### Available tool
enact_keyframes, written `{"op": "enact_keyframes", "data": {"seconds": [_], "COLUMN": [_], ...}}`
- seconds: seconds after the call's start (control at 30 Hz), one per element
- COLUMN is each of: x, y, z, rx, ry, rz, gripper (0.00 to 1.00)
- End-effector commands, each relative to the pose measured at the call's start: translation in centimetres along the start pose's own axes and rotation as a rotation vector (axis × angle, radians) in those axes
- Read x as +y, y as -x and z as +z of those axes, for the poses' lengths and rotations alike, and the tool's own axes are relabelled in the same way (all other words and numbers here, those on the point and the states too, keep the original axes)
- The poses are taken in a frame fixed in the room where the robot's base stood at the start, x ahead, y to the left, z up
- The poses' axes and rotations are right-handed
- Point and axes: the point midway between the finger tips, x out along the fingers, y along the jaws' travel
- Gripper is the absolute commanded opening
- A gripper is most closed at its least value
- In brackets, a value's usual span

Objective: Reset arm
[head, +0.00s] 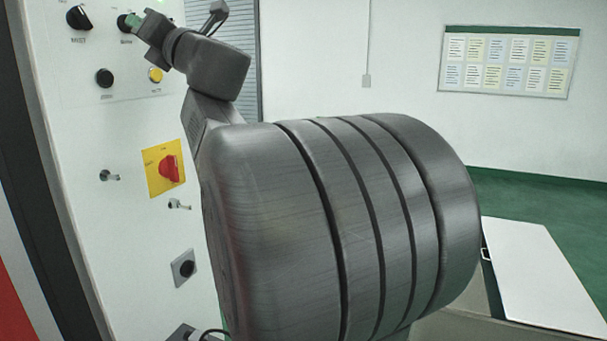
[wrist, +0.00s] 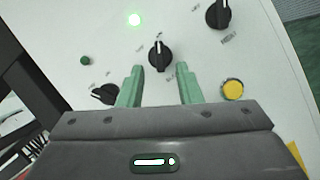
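My gripper (wrist: 160,72) is open, with its two green fingers spread apart and nothing held between them. In the wrist view a black rotary knob (wrist: 158,56) with a white pointer line sits just beyond and between the fingertips. I see a gap on both sides of it; how far the tips are from the panel I cannot tell. In the head view my gripper (head: 134,22) is at the upper left, close to the white control panel (head: 75,130). Its green finger overlaps the knob there. My raised arm fills the middle of the head view and hides what is behind it.
The panel also carries more black knobs (wrist: 218,14), a yellow button (wrist: 232,90), a lit green lamp (wrist: 134,20) and a red switch on a yellow plate (head: 169,168). A white board (head: 540,275) lies at right. Green floor (head: 560,205) behind it is clear.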

Motion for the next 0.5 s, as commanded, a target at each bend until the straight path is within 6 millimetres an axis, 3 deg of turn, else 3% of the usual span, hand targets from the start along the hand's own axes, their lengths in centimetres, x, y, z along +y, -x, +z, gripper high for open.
{"op": "enact_keyframes", "data": {"seconds": [0.2,0.5], "x": [0.1,0.0], "y": [-3.0,-3.5], "z": [0.0,0.0], "rx": [0.001,0.0], "ry": [-0.002,0.01], "rz": [0.0,0.004], "gripper": [0.32,0.32]}}
